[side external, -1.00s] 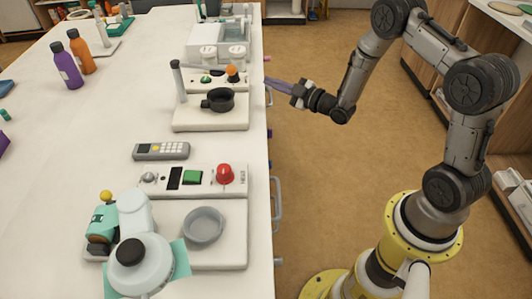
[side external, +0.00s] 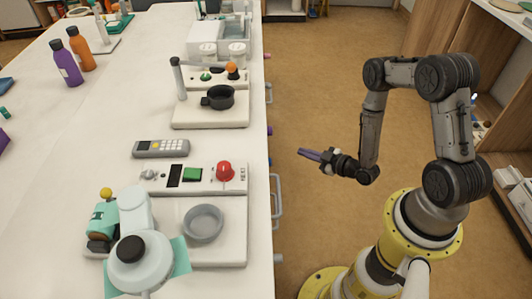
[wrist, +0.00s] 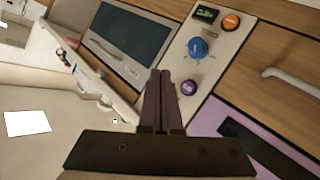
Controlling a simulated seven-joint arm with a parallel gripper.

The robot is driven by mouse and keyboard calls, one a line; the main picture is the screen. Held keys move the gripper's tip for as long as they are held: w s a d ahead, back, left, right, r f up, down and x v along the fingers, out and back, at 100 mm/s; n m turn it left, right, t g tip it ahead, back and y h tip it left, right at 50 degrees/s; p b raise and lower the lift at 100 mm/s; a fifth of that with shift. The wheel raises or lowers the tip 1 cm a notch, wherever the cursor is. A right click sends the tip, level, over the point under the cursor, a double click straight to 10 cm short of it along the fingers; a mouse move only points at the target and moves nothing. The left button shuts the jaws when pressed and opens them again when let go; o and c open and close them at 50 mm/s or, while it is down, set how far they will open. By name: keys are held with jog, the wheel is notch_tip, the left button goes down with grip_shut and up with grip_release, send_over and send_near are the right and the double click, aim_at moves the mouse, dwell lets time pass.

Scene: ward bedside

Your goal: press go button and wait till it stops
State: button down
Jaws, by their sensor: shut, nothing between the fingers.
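A smaller panel farther back has a green control (side external: 206,76) and an orange one (side external: 232,73). I cannot read which is the go button. My gripper (side external: 302,152), with purple fingers, is shut and empty over the floor right of the table, touching nothing. In the wrist view, its fingers (wrist: 161,85) point toward another panel with a blue knob (wrist: 198,47), an orange button (wrist: 231,22) and a purple button (wrist: 188,88).
A grey dish (side external: 203,224), a phone-like handset (side external: 160,148) and a black pan (side external: 219,97) are on the table. Handles stick out along its right edge. The wrist view shows a dark-windowed door (wrist: 130,40) and a wooden front with a pale handle (wrist: 292,82). Floor between table and arm is clear.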

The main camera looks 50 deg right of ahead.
jog(key=w+a, duration=0.6)
jog(key=shift+w, duration=0.15)
dwell(0.5)
jog(key=shift+w+a, duration=0.1)
jog(key=shift+a, duration=0.1)
dwell(1.8)
jog(key=shift+w+a, duration=0.2)
jog(key=shift+w+a, duration=0.35)
dwell(1.1)
jog(key=shift+d, duration=0.1)
jog(key=shift+s+d, duration=0.55)
jog(key=shift+s, duration=0.1)
jog(key=shift+s+d, duration=1.75)
